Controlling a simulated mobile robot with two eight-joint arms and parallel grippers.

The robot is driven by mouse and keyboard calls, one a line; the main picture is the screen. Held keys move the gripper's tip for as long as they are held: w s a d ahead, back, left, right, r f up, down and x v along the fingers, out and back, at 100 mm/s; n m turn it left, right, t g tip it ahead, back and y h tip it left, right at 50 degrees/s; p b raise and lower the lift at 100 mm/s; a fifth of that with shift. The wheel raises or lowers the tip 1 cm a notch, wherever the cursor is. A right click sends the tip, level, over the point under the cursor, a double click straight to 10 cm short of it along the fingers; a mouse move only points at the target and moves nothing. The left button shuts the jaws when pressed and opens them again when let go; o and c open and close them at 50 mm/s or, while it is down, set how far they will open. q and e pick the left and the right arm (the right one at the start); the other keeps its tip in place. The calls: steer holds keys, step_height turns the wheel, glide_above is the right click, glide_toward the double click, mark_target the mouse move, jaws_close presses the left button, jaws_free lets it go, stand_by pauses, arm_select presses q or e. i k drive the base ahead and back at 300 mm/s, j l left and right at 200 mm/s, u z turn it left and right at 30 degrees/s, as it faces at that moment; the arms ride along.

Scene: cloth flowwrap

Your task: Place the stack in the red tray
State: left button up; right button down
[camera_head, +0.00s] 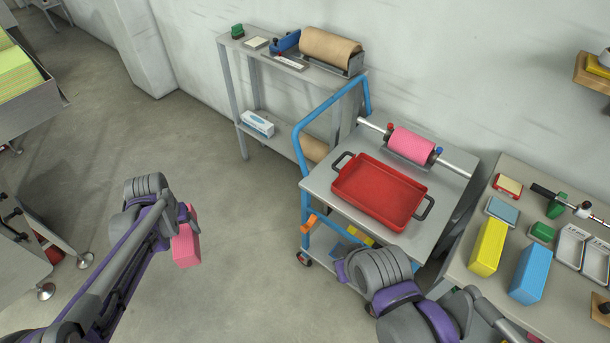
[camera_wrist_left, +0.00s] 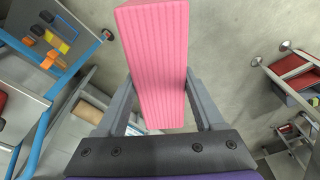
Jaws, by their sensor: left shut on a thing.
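The stack (camera_head: 187,246) is a pink, ribbed block of folded cloths. My left gripper (camera_head: 184,213) is shut on it and holds it over open floor at the left of the head view. In the left wrist view the pink stack (camera_wrist_left: 158,65) sits between the two fingers (camera_wrist_left: 162,95). The red tray (camera_head: 378,192) is a shallow tray with dark handles, empty, on top of the cart (camera_head: 318,186). The stack is apart from the tray, to its left. My right arm shows at the lower right, but its gripper is not in view.
The cart has a blue handle (camera_head: 330,110) and a pink roll (camera_head: 411,145) on a bar behind the tray. A table at the right holds a yellow block (camera_head: 488,247) and a blue block (camera_head: 531,273). A shelf (camera_head: 228,75) stands at the wall. Floor between stack and cart is clear.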

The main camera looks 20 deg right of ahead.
mark_target(381, 202)
steer(key=i+z, duration=0.1)
steer(key=z, duration=0.4)
steer(key=i+j+z, duration=0.1)
steer(key=z, duration=0.35)
steer(key=i+j+z, duration=0.1)
steer(key=z, duration=0.4)
steer(key=i+j+z, duration=0.1)
steer(key=z, duration=0.4)
steer(key=i+j+z, duration=0.2)
steer(key=z, duration=0.3)
steer(key=i+j+z, duration=0.1)
steer(key=z, duration=0.4)
steer(key=k+j, duration=0.05)
steer(key=j, duration=0.05)
